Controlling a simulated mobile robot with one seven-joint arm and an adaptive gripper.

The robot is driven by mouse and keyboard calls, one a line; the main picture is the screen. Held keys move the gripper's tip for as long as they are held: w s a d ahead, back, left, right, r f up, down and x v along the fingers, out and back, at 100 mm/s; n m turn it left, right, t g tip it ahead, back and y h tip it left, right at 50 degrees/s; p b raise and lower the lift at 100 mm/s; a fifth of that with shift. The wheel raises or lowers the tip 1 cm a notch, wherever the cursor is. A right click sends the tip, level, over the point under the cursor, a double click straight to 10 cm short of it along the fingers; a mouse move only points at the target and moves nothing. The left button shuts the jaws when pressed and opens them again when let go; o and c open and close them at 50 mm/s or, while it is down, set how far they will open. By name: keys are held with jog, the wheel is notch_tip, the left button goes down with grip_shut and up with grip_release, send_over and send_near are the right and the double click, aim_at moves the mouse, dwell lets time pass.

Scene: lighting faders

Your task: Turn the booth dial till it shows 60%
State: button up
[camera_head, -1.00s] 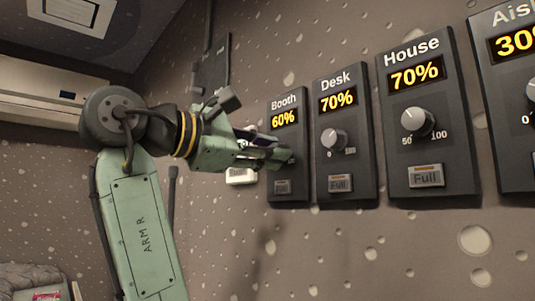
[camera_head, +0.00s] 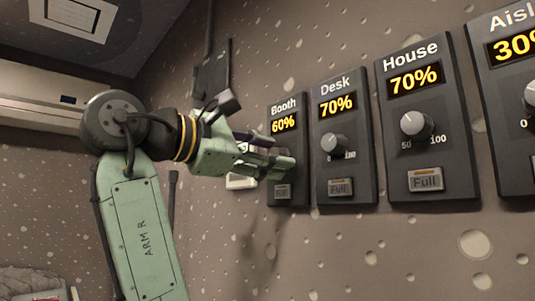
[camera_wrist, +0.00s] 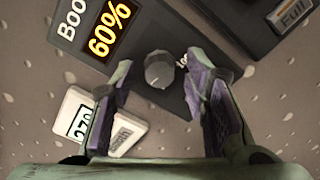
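The Booth panel (camera_head: 289,112) is a dark plate on the wall at the left end of the row, and its yellow display (camera_head: 284,123) reads 60%. The wrist view also shows the 60% display (camera_wrist: 110,29). The booth dial (camera_wrist: 159,69) is a round grey knob below that display. My gripper (camera_wrist: 157,80) is open, with one finger on each side of the dial and a visible gap to both. In the head view my gripper (camera_head: 283,164) hides the booth dial.
The Desk panel (camera_head: 360,180) at 70% is close to the right, then the House panel (camera_head: 455,150) at 70% and an Aisle panel at 30%. A small white wall unit (camera_wrist: 75,112) lies near the left finger.

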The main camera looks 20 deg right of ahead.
jog(key=v, duration=1.2)
jog(key=shift+w, duration=0.1)
dwell(0.4)
